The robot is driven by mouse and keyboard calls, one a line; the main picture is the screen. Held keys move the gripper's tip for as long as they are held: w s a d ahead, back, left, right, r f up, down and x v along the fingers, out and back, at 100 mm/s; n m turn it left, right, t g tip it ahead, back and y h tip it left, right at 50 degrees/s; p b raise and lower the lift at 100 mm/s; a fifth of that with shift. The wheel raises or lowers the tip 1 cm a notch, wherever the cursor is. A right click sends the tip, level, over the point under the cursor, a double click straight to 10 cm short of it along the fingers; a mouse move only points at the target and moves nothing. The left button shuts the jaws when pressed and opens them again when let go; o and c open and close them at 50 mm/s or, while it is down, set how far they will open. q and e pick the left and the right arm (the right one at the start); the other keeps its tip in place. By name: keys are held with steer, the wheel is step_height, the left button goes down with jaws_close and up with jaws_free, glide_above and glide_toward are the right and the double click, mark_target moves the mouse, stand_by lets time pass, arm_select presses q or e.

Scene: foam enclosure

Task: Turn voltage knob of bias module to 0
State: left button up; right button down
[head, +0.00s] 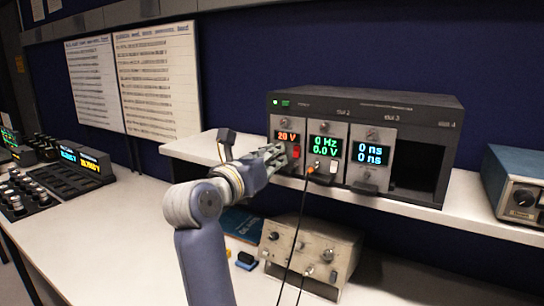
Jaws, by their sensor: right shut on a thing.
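The bias module (283,122) is the leftmost unit in the dark rack, with a red display (287,136) that shows a small voltage reading ending in V, too small to read surely. My right gripper (279,156) is at the lower front of this module, just below the display. Its fingers are shut on what looks to be the voltage knob, which the fingers hide. My left gripper is not in view.
The rack (365,101) stands on a white shelf (465,205). A module with a green display (326,144) and one with a blue display (373,153) sit to the right, then an empty bay (420,170). A dark cable (301,215) hangs close by. A beige instrument (325,250) stands below.

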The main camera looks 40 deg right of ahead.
steer(key=c, duration=1.8)
jaws_free()
steer(key=shift+c, duration=0.2)
